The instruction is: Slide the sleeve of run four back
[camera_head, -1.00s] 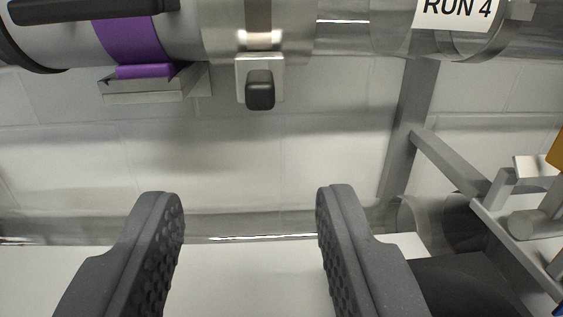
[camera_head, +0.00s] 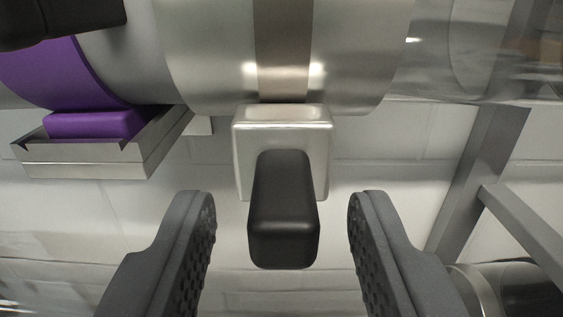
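The sleeve (camera_head: 215,55) is a shiny metal cylinder around the tube at the top of the view, with a brownish band (camera_head: 283,50) around it. A square metal block (camera_head: 240,150) sits under the band, and a black handle (camera_head: 283,215) sticks out from it towards me. My gripper (camera_head: 283,225) is open, with one dark ridged finger on each side of the handle. A gap shows between the handle and each finger. The run label is out of view now.
A purple strap (camera_head: 50,75) goes around the pipe at the left, above a metal bracket (camera_head: 90,155). A clear tube (camera_head: 480,50) continues right of the sleeve. A grey frame post (camera_head: 480,180) and another pipe end (camera_head: 500,285) stand at the right.

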